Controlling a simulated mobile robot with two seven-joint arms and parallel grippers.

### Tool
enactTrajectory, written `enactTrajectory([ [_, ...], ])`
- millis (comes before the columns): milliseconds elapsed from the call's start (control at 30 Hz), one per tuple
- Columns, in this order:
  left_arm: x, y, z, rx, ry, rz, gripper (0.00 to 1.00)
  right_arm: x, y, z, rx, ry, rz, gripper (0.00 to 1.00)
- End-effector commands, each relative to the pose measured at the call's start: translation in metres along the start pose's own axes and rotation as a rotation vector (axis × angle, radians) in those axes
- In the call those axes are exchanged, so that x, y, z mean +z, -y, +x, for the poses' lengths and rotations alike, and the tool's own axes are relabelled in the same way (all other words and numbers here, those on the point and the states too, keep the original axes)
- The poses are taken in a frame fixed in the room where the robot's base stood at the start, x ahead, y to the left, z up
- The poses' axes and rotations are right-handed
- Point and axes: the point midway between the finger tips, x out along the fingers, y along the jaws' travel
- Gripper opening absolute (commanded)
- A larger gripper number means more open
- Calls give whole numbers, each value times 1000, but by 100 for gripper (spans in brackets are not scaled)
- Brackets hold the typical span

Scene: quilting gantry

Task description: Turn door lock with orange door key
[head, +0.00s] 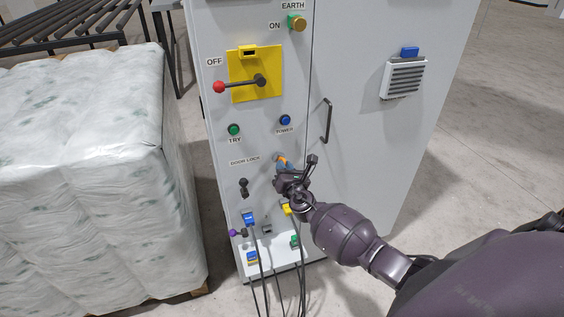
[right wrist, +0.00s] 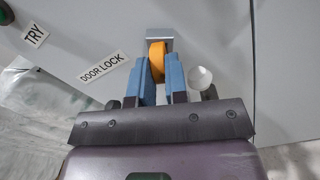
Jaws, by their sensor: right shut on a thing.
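The orange door key (right wrist: 157,62) stands at a grey metal block, the door lock (right wrist: 160,33), beside the DOOR LOCK label (right wrist: 103,66) in the right wrist view. My right gripper (right wrist: 161,78) is shut on the key, with a blue finger pad on each side of it. In the head view a bit of the orange key (head: 280,158) shows at the tips of my right gripper (head: 284,167), to the right of the DOOR LOCK label (head: 245,161). How far the key sits in the lock is hidden. My left gripper is not in view.
The grey cabinet carries a red-knobbed switch handle (head: 240,83) on a yellow plate, a green TRY button (head: 234,130), a blue POWER button (head: 285,120) and a door handle (head: 327,121). Cables (head: 277,270) hang below. A wrapped pallet load (head: 90,170) stands at the left.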

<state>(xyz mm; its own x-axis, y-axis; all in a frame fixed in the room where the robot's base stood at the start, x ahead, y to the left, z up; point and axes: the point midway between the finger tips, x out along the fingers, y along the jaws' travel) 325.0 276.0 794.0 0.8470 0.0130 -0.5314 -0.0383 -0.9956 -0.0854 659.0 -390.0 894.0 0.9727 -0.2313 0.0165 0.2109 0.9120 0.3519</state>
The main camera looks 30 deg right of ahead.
Motion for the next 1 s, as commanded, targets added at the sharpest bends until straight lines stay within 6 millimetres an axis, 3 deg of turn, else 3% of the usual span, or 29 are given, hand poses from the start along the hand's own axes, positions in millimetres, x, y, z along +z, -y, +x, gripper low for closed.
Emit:
enactTrajectory([
  [167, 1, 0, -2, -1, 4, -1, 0, 0, 0, 0, 1, -1, -20, 0],
  [600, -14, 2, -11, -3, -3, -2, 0, 1, -1, 0, 2, -3, -312, 0],
  [1000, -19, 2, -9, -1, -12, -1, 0, 0, 0, 0, 1, -3, -338, 0],
])
